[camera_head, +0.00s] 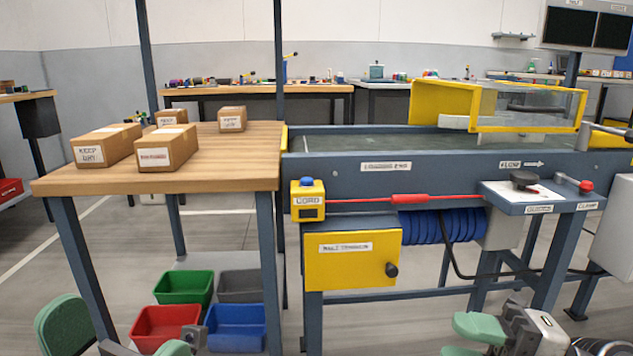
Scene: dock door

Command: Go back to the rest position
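My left gripper (120,338) is low at the bottom left edge, in front of the wooden table. Its two green finger pads stand well apart with nothing seen between them, so it looks open. My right gripper (472,340) is at the bottom edge right of centre, in front of the conveyor's legs. Its two green pads show with a gap between them and no object in it. The lower parts of both grippers are cut off by the frame.
A wooden table (230,172) at left bears several cardboard boxes. Red (165,325), green (184,287), blue (237,325) and grey (240,285) bins stand beneath it. A blue conveyor (440,178) with a yellow guard (440,100) and yellow box (350,270) fills the right.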

